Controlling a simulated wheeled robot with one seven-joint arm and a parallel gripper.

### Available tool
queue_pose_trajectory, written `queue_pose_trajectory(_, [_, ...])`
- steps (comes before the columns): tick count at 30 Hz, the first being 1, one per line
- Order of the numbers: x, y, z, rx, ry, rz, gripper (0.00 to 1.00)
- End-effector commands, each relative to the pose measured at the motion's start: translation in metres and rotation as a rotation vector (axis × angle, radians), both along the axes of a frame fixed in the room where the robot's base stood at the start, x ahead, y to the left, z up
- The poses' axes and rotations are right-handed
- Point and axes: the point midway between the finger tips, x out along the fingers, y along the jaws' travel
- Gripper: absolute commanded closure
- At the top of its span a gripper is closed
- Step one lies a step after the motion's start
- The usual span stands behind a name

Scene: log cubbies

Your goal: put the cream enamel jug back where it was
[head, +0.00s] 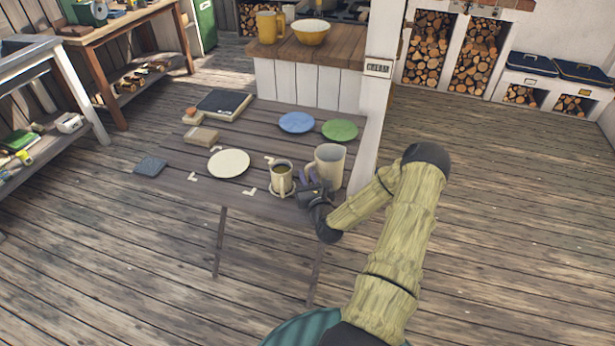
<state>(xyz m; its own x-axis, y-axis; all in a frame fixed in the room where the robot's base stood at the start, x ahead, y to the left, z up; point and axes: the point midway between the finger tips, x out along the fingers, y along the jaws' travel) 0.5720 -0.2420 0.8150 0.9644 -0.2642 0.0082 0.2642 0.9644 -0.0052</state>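The cream enamel jug (331,163) is upright at the right end of the plank table (225,200), close to the white post. Its handle is on its left side. My gripper (308,184) is at the jug's lower left, by the handle, between the jug and a cream mug (283,184). The fingers are small and partly hidden, so I cannot tell whether they are closed on the handle. I cannot tell whether the jug's base touches the table. The mug holds something brownish and stands on a pale coaster (271,192).
A cream plate (229,163) lies left of the mug, with white corner marks (249,191) around it. A blue plate (296,122) and a green plate (340,130) lie behind. The white post (373,130) rises at the table's right edge. A yellow jug (269,27) stands on the counter.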

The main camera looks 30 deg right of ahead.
Motion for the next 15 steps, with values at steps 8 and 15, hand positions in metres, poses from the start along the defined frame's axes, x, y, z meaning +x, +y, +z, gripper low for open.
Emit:
queue_pose_trajectory(8, [0.0003, 0.0003, 0.0006, 0.0, 0.0, 0.001, 0.67])
queue_pose_trajectory(15, [-0.0046, 0.0017, 0.0021, 0.001, 0.001, 0.001, 0.67])
